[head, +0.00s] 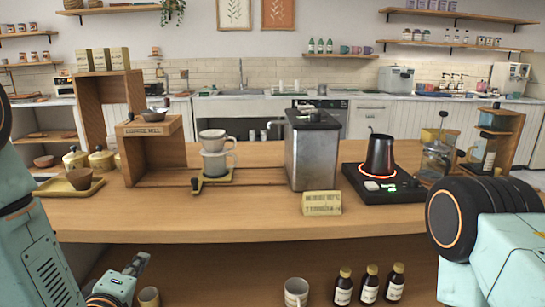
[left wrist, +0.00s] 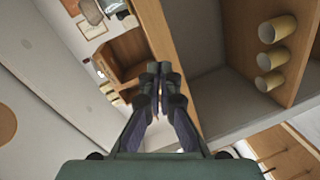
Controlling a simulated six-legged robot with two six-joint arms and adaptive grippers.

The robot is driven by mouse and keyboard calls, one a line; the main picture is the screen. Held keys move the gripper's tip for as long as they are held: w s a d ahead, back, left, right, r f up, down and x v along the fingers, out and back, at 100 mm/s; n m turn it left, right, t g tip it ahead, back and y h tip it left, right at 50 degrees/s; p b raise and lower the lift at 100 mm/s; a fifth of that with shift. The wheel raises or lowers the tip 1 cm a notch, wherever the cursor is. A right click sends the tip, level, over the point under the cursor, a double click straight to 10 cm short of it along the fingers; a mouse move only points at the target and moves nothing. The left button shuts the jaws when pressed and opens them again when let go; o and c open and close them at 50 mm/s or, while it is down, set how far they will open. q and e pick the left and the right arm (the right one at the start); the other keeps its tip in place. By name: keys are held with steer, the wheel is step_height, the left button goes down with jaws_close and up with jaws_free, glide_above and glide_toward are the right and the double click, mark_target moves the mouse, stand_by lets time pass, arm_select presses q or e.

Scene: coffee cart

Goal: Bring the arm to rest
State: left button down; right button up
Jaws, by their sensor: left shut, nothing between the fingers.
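My left gripper (head: 138,264) is low at the left in the head view, in front of the cart's counter edge and below its top. Its fingers are shut with nothing between them. In the left wrist view the closed fingertips (left wrist: 160,69) meet in the middle, in front of the counter's edge. My right arm shows at the right of the head view, but its gripper is out of the frame.
The wooden counter (head: 250,222) holds a dripper stand (head: 215,155), a grey metal box (head: 312,150), a dark kettle (head: 379,155) on a black base with a glowing ring, and a small sign (head: 321,203). Below are a mug (head: 296,292) and brown bottles (head: 369,284).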

arm_select(q)
steer(key=s+d+f+m+g+h, duration=0.1)
steer(key=s+d+f+m+g, duration=0.2)
steer(key=s+f+m+g, duration=0.95)
steer(key=s+f+g, duration=0.1)
steer(key=s+f, duration=0.5)
steer(key=s+d+f+m+g, duration=0.1)
steer(key=s+f, duration=0.6)
steer(key=s, duration=0.8)
steer(key=shift+s+m+g, duration=0.35)
steer(key=shift+s+g, duration=0.05)
steer(key=shift+g, duration=0.35)
steer(key=shift+f, duration=0.1)
